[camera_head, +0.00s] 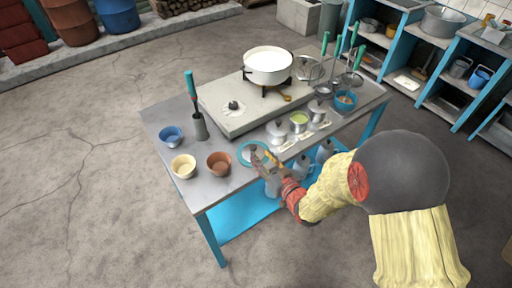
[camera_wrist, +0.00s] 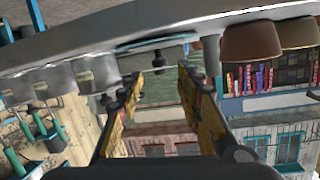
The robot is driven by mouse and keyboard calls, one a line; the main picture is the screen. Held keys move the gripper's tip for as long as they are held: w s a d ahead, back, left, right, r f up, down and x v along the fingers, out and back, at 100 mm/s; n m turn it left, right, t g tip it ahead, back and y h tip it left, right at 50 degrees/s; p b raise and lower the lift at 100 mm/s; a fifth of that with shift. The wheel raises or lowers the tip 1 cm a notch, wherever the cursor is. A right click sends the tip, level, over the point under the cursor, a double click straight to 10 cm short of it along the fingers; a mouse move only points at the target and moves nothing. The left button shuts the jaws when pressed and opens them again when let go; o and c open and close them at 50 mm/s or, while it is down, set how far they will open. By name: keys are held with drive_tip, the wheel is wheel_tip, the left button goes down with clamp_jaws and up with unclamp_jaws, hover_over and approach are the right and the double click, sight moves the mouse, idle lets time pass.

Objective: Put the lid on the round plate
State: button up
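The round plate (camera_head: 243,160) has a blue-green rim and lies near the front edge of the metal table. The wrist view, which is upside down, shows the plate's rim (camera_wrist: 128,49) edge-on. A grey lid with a dark knob (camera_wrist: 158,60) appears to rest on the plate, knob up. My gripper (camera_head: 258,155) is at the plate in the head view and hides part of it. In the wrist view my gripper (camera_wrist: 159,76) is open, its yellow fingers apart on either side of the knob, with nothing visibly held.
Small metal pots (camera_head: 278,129) stand right of the plate, one with green contents (camera_head: 299,119). A brown bowl (camera_head: 219,163), a cream bowl (camera_head: 184,166) and a blue cup (camera_head: 171,135) stand left. A stove (camera_head: 225,115) with a white pot (camera_head: 268,66) stands behind.

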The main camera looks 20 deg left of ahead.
drive_tip(key=shift+p+v, duration=0.45)
drive_tip(key=shift+v, duration=1.85)
drive_tip(key=w+d+r+m+h, duration=0.3)
drive_tip(key=d+r+h, duration=0.5)
drive_tip(key=d+r, duration=0.7)
drive_tip(key=s+d+r+m+g+h, duration=0.1)
drive_tip(key=s+d, duration=0.3)
drive_tip(key=s, duration=0.4)
drive_tip(key=s+d+r+m+g, duration=0.1)
drive_tip(key=s+d+r+g, duration=0.2)
drive_tip(key=s+d, duration=0.2)
drive_tip(key=s+d+r+m+g+h, duration=0.1)
drive_tip(key=s+d, duration=0.3)
drive_tip(key=s, duration=0.8)
drive_tip(key=shift+d+r+m+g+h, duration=0.3)
drive_tip(key=shift+d+r+m+g, duration=0.15)
drive_tip(key=shift+r, duration=0.45)
drive_tip(key=shift+a+r, duration=0.1)
